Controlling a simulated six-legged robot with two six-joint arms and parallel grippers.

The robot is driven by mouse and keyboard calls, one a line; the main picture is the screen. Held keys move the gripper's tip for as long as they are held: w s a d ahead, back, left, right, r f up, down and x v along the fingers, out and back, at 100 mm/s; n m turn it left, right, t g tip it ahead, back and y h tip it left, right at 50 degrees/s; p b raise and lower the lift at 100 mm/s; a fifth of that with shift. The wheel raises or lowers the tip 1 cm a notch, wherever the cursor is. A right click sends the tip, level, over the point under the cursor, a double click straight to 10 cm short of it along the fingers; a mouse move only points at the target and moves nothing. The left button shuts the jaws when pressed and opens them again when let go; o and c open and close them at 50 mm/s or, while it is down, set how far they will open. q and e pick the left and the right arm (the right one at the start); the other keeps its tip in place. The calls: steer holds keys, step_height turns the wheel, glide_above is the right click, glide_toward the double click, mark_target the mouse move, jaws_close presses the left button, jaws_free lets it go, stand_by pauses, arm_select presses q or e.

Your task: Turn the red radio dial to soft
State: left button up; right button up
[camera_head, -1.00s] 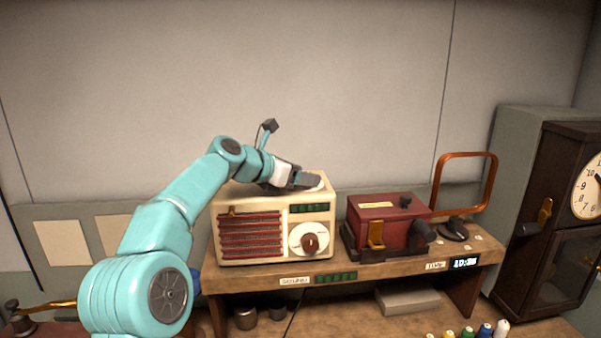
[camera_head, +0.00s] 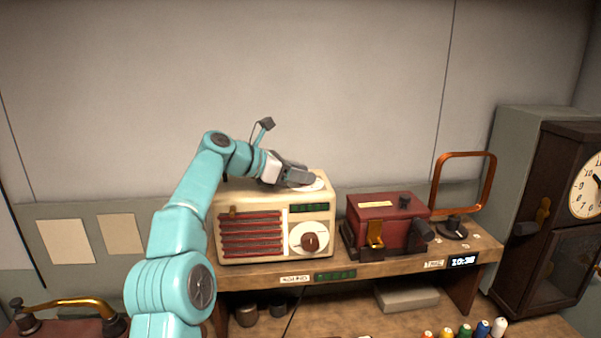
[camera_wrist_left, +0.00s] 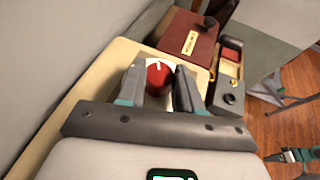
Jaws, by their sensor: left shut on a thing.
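A cream radio (camera_head: 262,260) with red grille slats stands on the wooden shelf. On its front is a white round plate with a dark red knob (camera_head: 310,242). In the left wrist view a red dial (camera_wrist_left: 158,76) with a white mark sits on the radio's cream top (camera_wrist_left: 112,62). My left gripper (camera_head: 312,181) is over the radio's top; in the wrist view its fingers (camera_wrist_left: 160,70) are shut on the red dial, one on each side. In the head view the gripper hides the dial, and only part of a pale disc shows.
A dark red box (camera_head: 375,213) with a brass latch stands to the right of the radio. An orange wire frame (camera_head: 493,180) and a dark clock cabinet (camera_head: 557,225) are further right. Coloured spools (camera_head: 465,331) stand below the wooden shelf (camera_head: 390,266).

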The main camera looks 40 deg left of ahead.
stand_by(0.3)
arm_select(q)
steer(key=o, duration=1)
steer(key=shift+f, duration=0.1)
steer(key=shift+o, duration=0.2)
steer(key=v, duration=1.5)
steer(key=shift+s+a, duration=0.15)
steer(key=shift+a, duration=0.2)
steer(key=shift+s+r, duration=0.35)
steer(key=shift+s, duration=0.05)
steer(key=shift+w, duration=0.1)
steer(key=shift+f, duration=0.1)
